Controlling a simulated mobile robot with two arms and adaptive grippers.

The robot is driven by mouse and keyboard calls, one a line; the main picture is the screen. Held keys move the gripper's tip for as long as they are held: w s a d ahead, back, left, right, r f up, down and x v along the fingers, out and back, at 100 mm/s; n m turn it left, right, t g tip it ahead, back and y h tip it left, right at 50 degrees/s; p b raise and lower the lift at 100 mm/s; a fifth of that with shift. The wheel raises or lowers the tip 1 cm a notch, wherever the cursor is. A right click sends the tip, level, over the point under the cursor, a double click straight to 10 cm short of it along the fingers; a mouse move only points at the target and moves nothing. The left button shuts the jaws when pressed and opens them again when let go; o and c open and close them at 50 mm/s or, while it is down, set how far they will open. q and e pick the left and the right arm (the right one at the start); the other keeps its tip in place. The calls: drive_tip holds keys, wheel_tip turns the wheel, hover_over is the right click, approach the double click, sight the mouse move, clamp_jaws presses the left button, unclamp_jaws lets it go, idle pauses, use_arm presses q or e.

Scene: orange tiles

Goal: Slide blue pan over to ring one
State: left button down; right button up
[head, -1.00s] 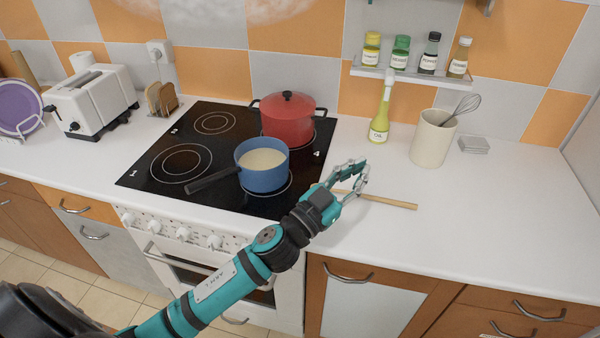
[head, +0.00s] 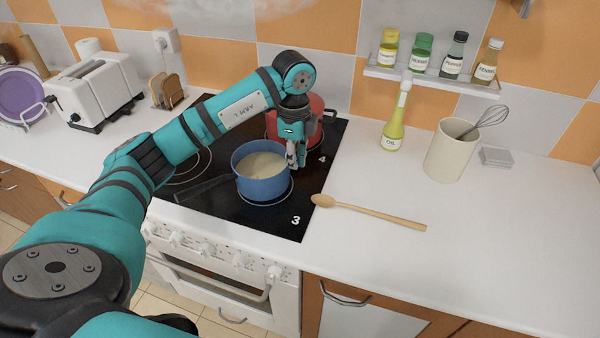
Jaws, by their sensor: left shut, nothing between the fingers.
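The blue pan (head: 263,186) stands on ring three of the black hob (head: 262,220), at its front right, with pale contents inside. Its dark handle points left toward the front edge. My left gripper (head: 292,163) points down at the pan's right side, close against the rim; I cannot tell whether it touches. It is shut and holds nothing. Ring one (head: 180,180) is at the front left of the hob, partly hidden by my left arm, and nothing visible stands on it. My right gripper is not in view.
A red pot (head: 314,110) stands behind the blue pan, partly hidden by my arm. A wooden spoon (head: 375,213) lies on the counter right of the hob. An oil bottle (head: 393,130) and utensil jar (head: 450,152) stand farther back. A toaster (head: 103,90) is at left.

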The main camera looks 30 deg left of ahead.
sight(215, 176)
use_arm(q)
wheel_tip(215, 176, down, 8)
drive_tip(key=shift+s+d+f+p, duration=0.1)
drive_tip(key=shift+f+p, duration=0.05)
drive_tip(key=shift+p, duration=0.9)
drive_tip(key=shift+f, duration=0.55)
drive_tip(key=s+a+b, duration=0.1)
drive_tip(key=s+a, duration=0.1)
drive_tip(key=a, duration=0.5)
drive_tip(key=s+a+b, duration=0.1)
drive_tip(key=s+a, duration=0.1)
drive_tip(key=a, duration=0.6)
drive_tip(key=s+a+b, duration=0.2)
drive_tip(key=a, duration=0.6)
drive_tip(key=shift+f, duration=0.1)
drive_tip(key=shift+s, duration=0.1)
drive_tip(key=shift+d, duration=0.15)
